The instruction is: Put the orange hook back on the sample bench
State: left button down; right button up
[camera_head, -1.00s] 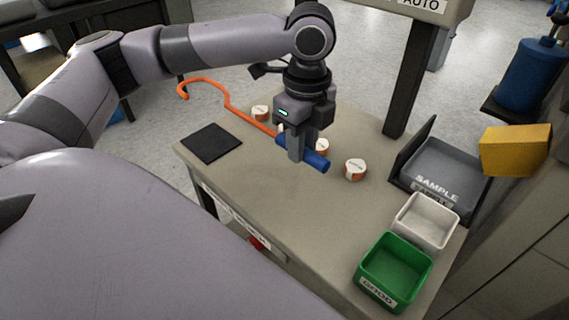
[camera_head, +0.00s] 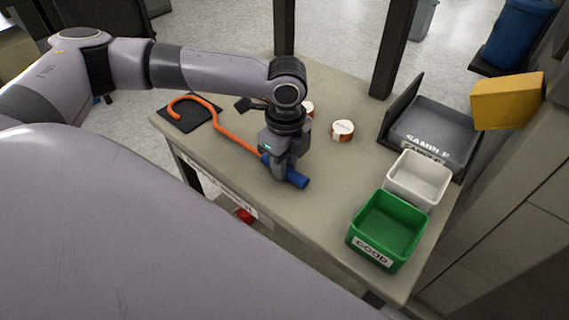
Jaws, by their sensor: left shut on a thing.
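The orange hook (camera_head: 234,142) has a long orange rod with a curled end and a blue handle (camera_head: 298,180). My left gripper (camera_head: 281,172) is shut on the hook at its blue handle, low at the sample bench (camera_head: 330,215). The curled end shows over the black mat (camera_head: 187,114) at the bench's left corner. I cannot tell whether the hook touches the bench. My right gripper is not in view.
Two white-topped copper coils (camera_head: 342,130) show behind and beside my left gripper. The bench's front middle is clear.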

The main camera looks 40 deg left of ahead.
pick_arm(q)
jog(key=shift+r, duration=0.1)
jog(key=c, duration=0.9)
grip_release()
jog(key=r+p, duration=0.3)
jog(key=r, duration=0.9)
jog(key=shift+d+p, duration=0.2)
jog(key=shift+p, duration=0.2)
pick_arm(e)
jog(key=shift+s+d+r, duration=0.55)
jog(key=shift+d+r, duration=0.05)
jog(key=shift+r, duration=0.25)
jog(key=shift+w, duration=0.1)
pick_arm(q)
jog(key=shift+s, duration=0.1)
